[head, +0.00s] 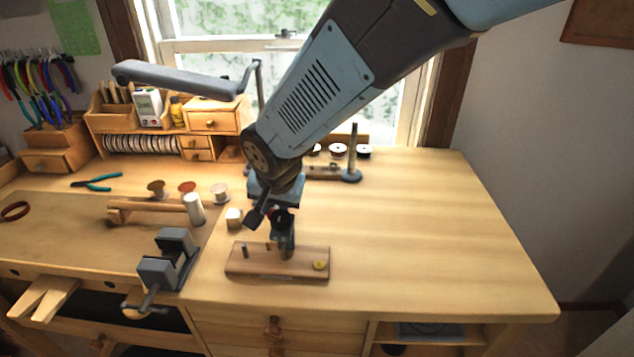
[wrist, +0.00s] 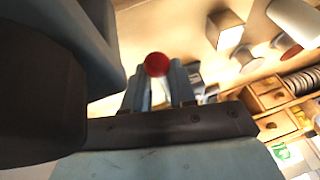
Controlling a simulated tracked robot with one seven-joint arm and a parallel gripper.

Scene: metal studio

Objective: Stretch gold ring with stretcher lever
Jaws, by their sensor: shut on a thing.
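The stretcher (head: 283,233) stands on a wooden base board (head: 285,277) near the front of the bench, a dark upright column in the head view. A small round gold piece, perhaps the gold ring (head: 320,265), is at the board's right end; I cannot tell whether it lies loose. My gripper (head: 272,204) is above the stretcher, pointing down. In the wrist view my gripper (wrist: 160,82) is shut on a red ball knob (wrist: 157,65), which looks like the lever's end. The rest of the lever is mostly hidden by my gripper and arm.
A grey vise (head: 168,262) stands left of the board. A white cylinder (head: 194,208), a small wooden block (head: 234,218) and spools are behind it. A stand with a dark post (head: 353,155) is at the back. The bench's right side (head: 440,230) is clear.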

